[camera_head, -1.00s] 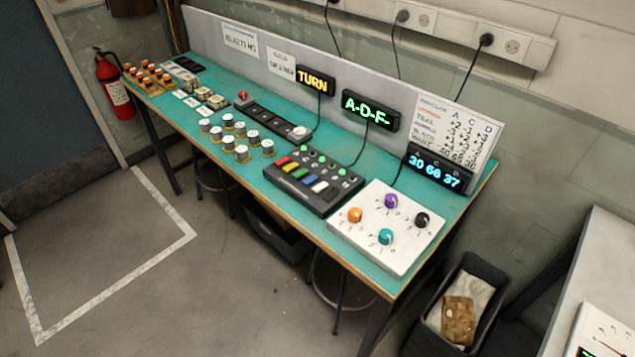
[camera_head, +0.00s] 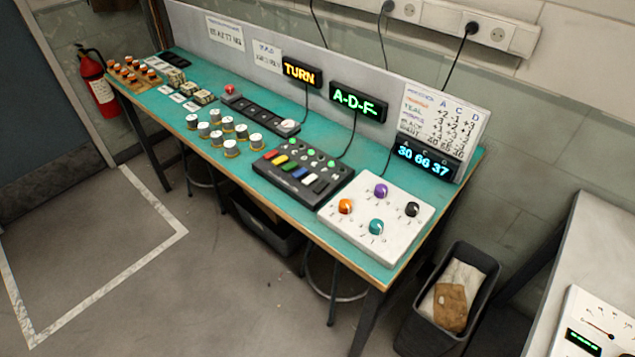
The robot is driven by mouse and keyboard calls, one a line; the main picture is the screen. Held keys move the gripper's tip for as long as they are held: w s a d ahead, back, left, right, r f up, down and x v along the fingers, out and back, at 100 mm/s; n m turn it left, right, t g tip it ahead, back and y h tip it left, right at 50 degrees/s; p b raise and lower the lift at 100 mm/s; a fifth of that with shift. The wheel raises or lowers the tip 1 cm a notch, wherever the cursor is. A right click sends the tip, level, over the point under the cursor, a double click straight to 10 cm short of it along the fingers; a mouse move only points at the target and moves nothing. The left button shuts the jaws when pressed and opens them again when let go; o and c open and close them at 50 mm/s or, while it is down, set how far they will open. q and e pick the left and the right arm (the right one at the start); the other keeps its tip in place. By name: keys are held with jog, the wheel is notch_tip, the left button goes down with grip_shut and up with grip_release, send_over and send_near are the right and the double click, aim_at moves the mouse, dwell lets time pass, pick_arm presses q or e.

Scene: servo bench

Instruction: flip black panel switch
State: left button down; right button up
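A dark panel box (camera_head: 265,166) sits on the teal bench (camera_head: 331,134). It carries a row of coloured switches, red, yellow, green, blue and white, along its front, with green lights behind them. A black switch (camera_head: 319,186) appears at the right end of this row; it blends with the dark box and its position is too small to tell. Neither of my grippers is in view.
A white box (camera_head: 350,232) with four coloured knobs, one black (camera_head: 412,209), is right of the panel. A black bin (camera_head: 410,325) and a grey table (camera_head: 590,240) are at right. Floor in front is open.

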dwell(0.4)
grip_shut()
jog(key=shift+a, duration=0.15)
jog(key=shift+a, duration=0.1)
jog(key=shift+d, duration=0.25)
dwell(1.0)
